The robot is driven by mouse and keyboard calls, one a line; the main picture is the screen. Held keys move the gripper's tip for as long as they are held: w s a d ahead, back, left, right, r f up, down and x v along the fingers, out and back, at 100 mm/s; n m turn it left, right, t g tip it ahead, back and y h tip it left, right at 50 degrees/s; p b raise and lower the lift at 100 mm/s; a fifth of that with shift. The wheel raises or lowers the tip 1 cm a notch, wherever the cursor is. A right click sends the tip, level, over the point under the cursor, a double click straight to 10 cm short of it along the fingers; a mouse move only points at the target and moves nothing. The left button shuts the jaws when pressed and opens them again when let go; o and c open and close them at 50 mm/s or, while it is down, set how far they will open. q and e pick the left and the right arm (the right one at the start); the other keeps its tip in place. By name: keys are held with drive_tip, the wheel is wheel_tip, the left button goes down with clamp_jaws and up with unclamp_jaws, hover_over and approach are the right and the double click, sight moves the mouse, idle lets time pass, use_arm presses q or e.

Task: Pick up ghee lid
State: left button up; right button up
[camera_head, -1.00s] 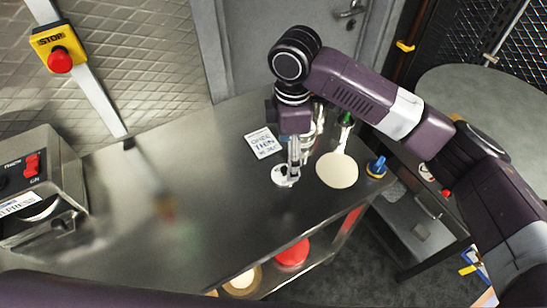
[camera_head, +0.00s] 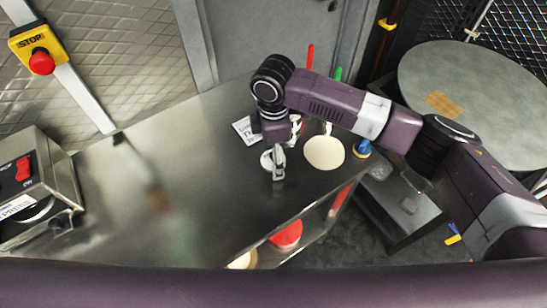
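My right gripper (camera_head: 279,166) points down over the steel counter, at the end of the purple arm from the right. A small pale round disc (camera_head: 266,160), which looks like the ghee lid, lies at its fingertips on the left side. The fingers partly cover the disc. The fingers look close together, but I cannot tell whether they grip it. My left gripper is not in view. The ghee container cannot be made out behind the gripper and arm.
The steel counter (camera_head: 190,150) is clear on its left half. A cream round paddle head (camera_head: 324,153) lies just right of the gripper. A blue object (camera_head: 362,149) stands at the right edge. A white printed card (camera_head: 244,130) is behind. A switch box (camera_head: 30,185) stands left.

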drive_tip(key=shift+w, duration=0.1)
drive_tip(key=c, duration=1.3)
drive_tip(key=shift+f, duration=0.1)
drive_tip(key=shift+s, duration=0.2)
drive_tip(key=shift+c, duration=1)
clamp_jaws()
